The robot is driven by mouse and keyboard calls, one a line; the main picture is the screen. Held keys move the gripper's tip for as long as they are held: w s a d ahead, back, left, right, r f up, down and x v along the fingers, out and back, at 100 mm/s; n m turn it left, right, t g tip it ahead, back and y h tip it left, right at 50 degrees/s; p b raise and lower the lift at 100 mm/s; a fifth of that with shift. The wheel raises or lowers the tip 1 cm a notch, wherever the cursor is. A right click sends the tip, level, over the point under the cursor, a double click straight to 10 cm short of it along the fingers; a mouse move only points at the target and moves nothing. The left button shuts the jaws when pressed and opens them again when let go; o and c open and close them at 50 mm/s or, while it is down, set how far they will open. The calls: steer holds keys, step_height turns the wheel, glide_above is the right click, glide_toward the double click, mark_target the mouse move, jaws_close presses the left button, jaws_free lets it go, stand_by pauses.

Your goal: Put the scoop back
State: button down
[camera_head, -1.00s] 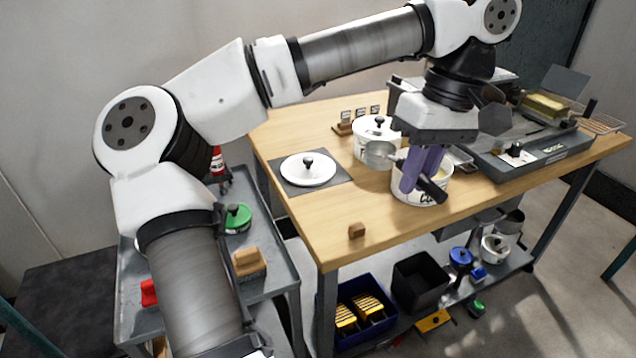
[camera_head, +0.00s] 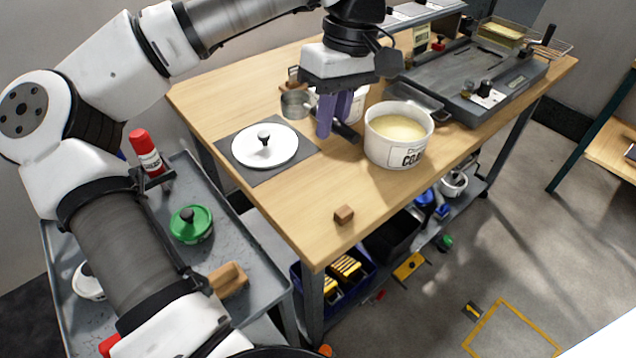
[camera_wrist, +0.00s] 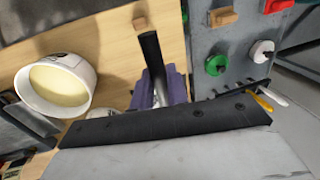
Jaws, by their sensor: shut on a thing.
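My gripper (camera_head: 334,113) has purple fingers and is shut on the scoop. The scoop (camera_head: 297,104) has a round metal bowl on the left of the fingers and a black handle (camera_head: 346,131) sticking out to the right. The handle also shows in the wrist view (camera_wrist: 151,52). The scoop is held above the table, left of a white tub (camera_head: 398,146) of pale yellow contents. That tub is open and also shows in the wrist view (camera_wrist: 55,86). A second white tub (camera_head: 357,101) stands behind the fingers, partly hidden.
A small wooden block (camera_head: 344,214) sits near the table's front edge. A grey appliance (camera_head: 470,85) stands at the right. A grey cart (camera_head: 240,315) holds a green-lidded pot (camera_head: 191,223).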

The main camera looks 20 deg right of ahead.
mark_target(326, 207)
step_height(326, 207, down, 16)
steer(key=shift+r, duration=0.15)
stand_by(0.3)
steer(key=shift+f, duration=0.2)
steer(key=c, duration=1.4)
jaws_free()
steer(key=shift+r, duration=0.1)
steer(key=r, duration=0.4)
steer(key=d+r, duration=0.1)
steer(key=r, duration=0.3)
steer(key=w+d+r, duration=0.1)
steer(key=r, duration=0.3)
steer(key=shift+d, duration=0.15)
